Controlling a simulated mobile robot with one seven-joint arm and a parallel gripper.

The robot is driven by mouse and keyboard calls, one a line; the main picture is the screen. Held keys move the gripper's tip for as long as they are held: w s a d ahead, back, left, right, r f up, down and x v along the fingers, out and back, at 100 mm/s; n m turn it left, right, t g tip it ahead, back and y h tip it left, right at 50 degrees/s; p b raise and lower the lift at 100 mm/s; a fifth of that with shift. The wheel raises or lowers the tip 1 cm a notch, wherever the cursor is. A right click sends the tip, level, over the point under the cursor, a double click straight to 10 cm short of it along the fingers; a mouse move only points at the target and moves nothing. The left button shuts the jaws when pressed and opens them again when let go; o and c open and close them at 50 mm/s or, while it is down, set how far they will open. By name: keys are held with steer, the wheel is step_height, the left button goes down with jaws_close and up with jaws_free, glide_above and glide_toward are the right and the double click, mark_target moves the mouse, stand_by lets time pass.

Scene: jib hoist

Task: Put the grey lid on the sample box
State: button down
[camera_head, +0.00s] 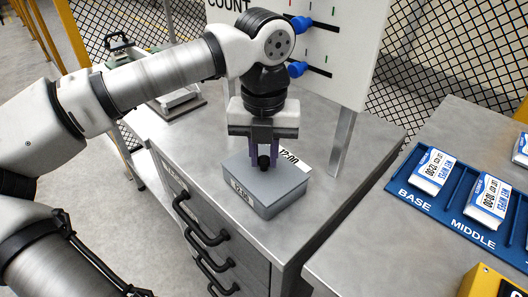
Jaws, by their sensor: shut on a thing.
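The sample box (277,207) is a grey box with a "12:00" label on its front left, standing on the metal top of a drawer cabinet. The grey lid (287,184) lies over the top of the box; I cannot tell whether it is fully seated. My gripper (264,162) points straight down at the lid's middle and is shut on the dark knob (264,163) of the lid. The knob is partly hidden between the fingers.
A "COUNT" board (345,45) with blue knobs stands behind on a post (343,140). At right, a blue rack (465,217) marked BASE and MIDDLE holds wipe packs. A yellow item (492,283) sits at bottom right. The cabinet top (225,125) has free room behind the box.

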steer(key=c, duration=1.2)
jaws_free()
steer(key=shift+r+p, duration=2.3)
steer(key=shift+r, duration=1.25)
